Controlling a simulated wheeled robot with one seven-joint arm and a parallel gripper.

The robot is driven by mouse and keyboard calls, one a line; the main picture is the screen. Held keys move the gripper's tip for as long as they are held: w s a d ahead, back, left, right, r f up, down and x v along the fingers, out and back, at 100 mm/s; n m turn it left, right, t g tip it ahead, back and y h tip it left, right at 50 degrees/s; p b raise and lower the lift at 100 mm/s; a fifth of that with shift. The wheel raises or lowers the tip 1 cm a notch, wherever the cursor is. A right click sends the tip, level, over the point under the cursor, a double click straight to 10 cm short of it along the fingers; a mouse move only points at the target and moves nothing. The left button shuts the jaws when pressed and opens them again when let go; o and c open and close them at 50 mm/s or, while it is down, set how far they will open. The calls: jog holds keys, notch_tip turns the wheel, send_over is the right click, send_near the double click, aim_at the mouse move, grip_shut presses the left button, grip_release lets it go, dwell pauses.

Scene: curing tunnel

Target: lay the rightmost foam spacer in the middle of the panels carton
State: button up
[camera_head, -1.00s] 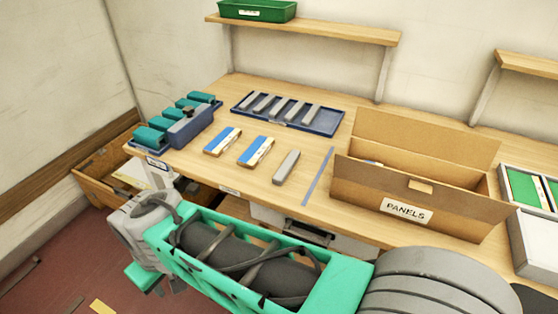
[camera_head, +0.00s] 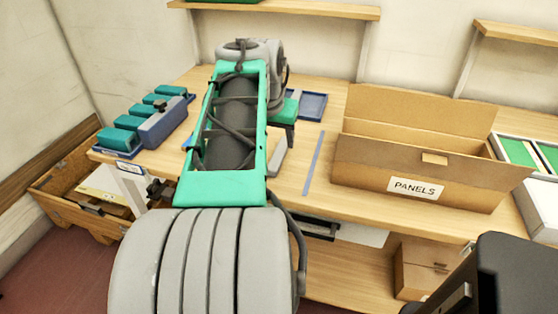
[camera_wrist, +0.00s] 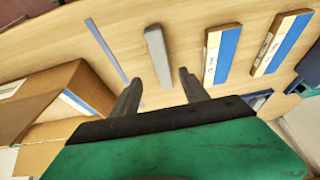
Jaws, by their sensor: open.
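A loose grey foam spacer (camera_head: 277,156) lies on the table just left of the blue tape line, partly hidden by my arm. In the wrist view this spacer (camera_wrist: 157,55) lies ahead of my fingertips, roughly in line with the gap between them. My gripper (camera_wrist: 158,77) is open and empty, with its jaws either side of that line. The panels carton (camera_head: 395,172) stands open to the right of the tape, with its back flap up. The carton also shows at the left of the wrist view (camera_wrist: 40,115). Its inner floor is mostly hidden in the head view.
A blue tray (camera_head: 313,105) at the back is mostly hidden by my arm. A blue holder with teal blocks (camera_head: 161,121) stands at the left. A box with green panels (camera_head: 518,152) stands right of the carton.

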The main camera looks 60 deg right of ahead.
aim_at(278, 154)
jog(key=x, duration=0.7)
jog(key=shift+w+a+f+b, duration=0.15)
jog(key=shift+a+f+b, duration=0.1)
jog(key=shift+b, duration=0.15)
jog(key=shift+r, duration=0.1)
grip_shut()
